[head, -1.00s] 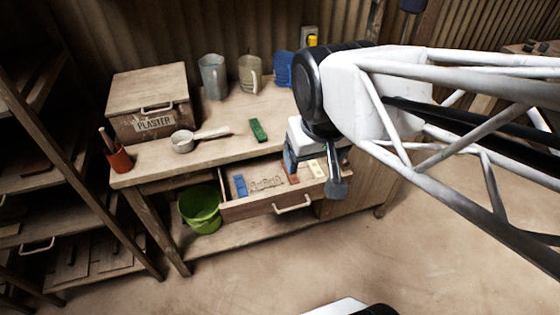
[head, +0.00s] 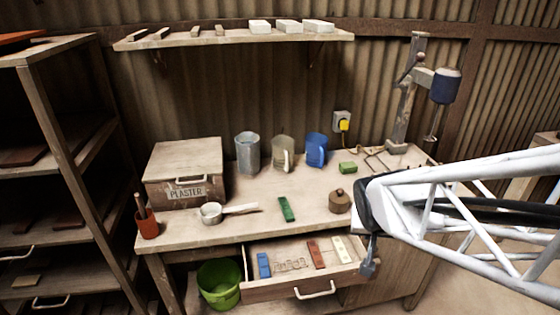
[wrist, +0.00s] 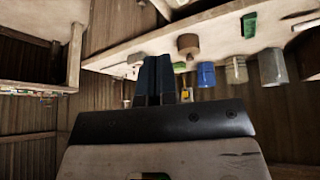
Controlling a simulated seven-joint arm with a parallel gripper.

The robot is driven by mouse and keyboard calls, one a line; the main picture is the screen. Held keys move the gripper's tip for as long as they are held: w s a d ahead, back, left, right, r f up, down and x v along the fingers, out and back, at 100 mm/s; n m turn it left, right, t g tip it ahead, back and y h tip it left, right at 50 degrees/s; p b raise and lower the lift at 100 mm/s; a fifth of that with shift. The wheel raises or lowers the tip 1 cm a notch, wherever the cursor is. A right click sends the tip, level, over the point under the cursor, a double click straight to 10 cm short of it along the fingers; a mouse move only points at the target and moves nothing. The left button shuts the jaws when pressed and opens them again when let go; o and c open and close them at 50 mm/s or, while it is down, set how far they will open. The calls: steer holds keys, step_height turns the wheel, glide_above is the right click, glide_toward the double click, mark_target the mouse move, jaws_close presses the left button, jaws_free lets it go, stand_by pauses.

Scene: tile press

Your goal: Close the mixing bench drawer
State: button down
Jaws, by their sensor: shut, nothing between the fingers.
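The mixing bench drawer (head: 270,291) stands pulled out below the front of the wooden bench top in the head view. Its pale bar handle (head: 315,291) is on the front face. Inside lie a blue piece (head: 263,265), a reddish-brown piece (head: 316,254), a cream piece (head: 341,249) and some tangled thin items. My gripper (wrist: 158,78) is shut and empty in the wrist view, its dark blue fingers together. I see no contact with the drawer.
The bench top (head: 240,225) holds a plaster box (head: 184,165), a scoop (head: 211,213), several jugs, a green block (head: 286,209) and a round brown lidded pot (head: 340,201). A green bucket (head: 218,284) stands below, left of the drawer. A rack (head: 75,150) stands at the left.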

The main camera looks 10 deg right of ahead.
mark_target(335, 237)
steer(key=w+d+f+m+t, duration=0.3)
steer(key=d+f+m+t, duration=0.15)
steer(key=d+f, duration=1)
steer(key=s+a+f+m+t+y, duration=0.2)
steer(key=s+a+f+m+t, duration=0.6)
steer(key=s+f, duration=0.4)
step_height(335, 237, down, 3)
steer(key=shift+s+a+m+y, duration=0.15)
steer(key=shift+a+m+y, duration=0.15)
steer(key=shift+a+m, duration=0.5)
steer(key=shift+w+a+t, duration=0.1)
steer(key=shift+w+t, duration=0.1)
steer(key=shift+t, duration=0.05)
steer(key=shift+w, duration=6.85)
steer(key=shift+w, duration=0.1)
steer(key=w, duration=2)
steer(key=shift+w, duration=0.15)
